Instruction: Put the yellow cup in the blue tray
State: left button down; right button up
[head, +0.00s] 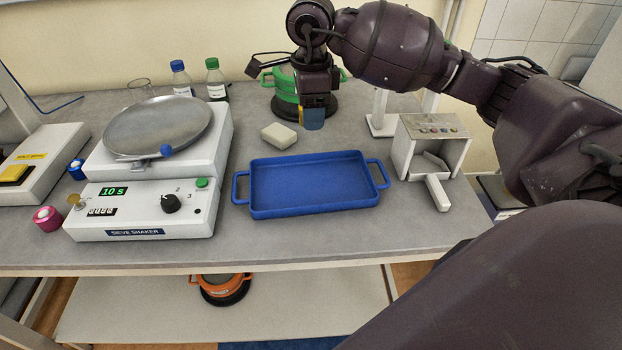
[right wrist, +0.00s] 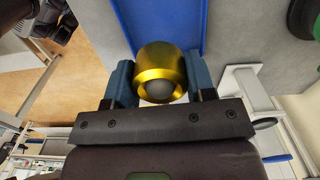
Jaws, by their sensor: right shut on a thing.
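The yellow cup (right wrist: 161,72) has a shiny gold wall and a round grey area at its near end. My right gripper (right wrist: 160,82) is shut on it, with a blue finger on each side. In the head view my right gripper (head: 313,118) hangs behind the far edge of the blue tray, and only a sliver of yellow shows beside its finger. The blue tray (head: 312,212) lies on the bench, empty, with a handle at each end. It also shows in the right wrist view (right wrist: 145,22), beyond the cup. My left gripper is out of view.
A pale block (head: 279,136) lies left of my right gripper. The sieve shaker (head: 145,208) stands left of the tray, a grey-white device (head: 432,150) right of it. A green-ringed container (head: 284,88) stands behind the gripper. Two bottles (head: 215,82) stand farther left.

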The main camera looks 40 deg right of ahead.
send_over(311, 185)
notch_tip(311, 185, down, 12)
jog(key=shift+f, duration=0.1)
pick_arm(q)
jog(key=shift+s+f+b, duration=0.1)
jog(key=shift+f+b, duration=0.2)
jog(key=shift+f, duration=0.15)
pick_arm(e)
jog(key=shift+f, duration=2.5)
jog(key=shift+f, duration=0.15)
jog(key=o, duration=0.9)
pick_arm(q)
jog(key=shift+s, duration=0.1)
pick_arm(e)
jog(key=shift+o, duration=0.2)
